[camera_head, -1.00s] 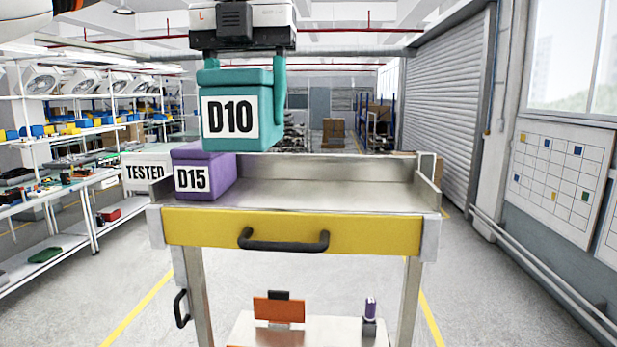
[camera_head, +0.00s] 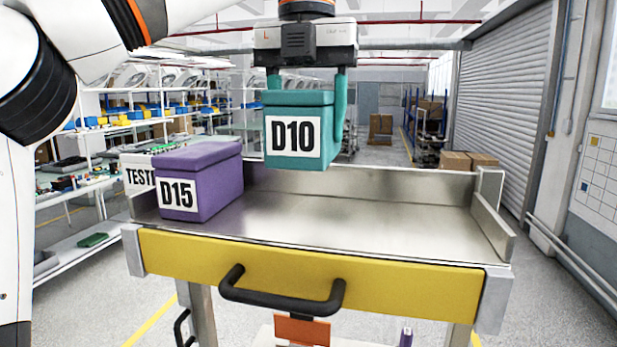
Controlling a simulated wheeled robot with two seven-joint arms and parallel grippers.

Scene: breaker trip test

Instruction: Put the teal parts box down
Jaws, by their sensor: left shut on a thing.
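The teal parts box (camera_head: 297,151), with a white D10 label on its front, hangs upright above the metal top of the cart (camera_head: 370,215). My left gripper (camera_head: 306,85) comes down from above, its teal-sleeved fingers shut on the two sides of the box. The box is to the right of the purple D15 box (camera_head: 215,180), which stands at the left end of the cart top. A gap seems to lie between the teal box and the cart top. My right gripper is not in view.
A TESTED sign (camera_head: 141,179) is partly hidden behind the purple box. The cart top has raised walls at the back and right, and its middle and right are bare. A yellow drawer (camera_head: 400,285) with a black handle (camera_head: 282,297) is at the front.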

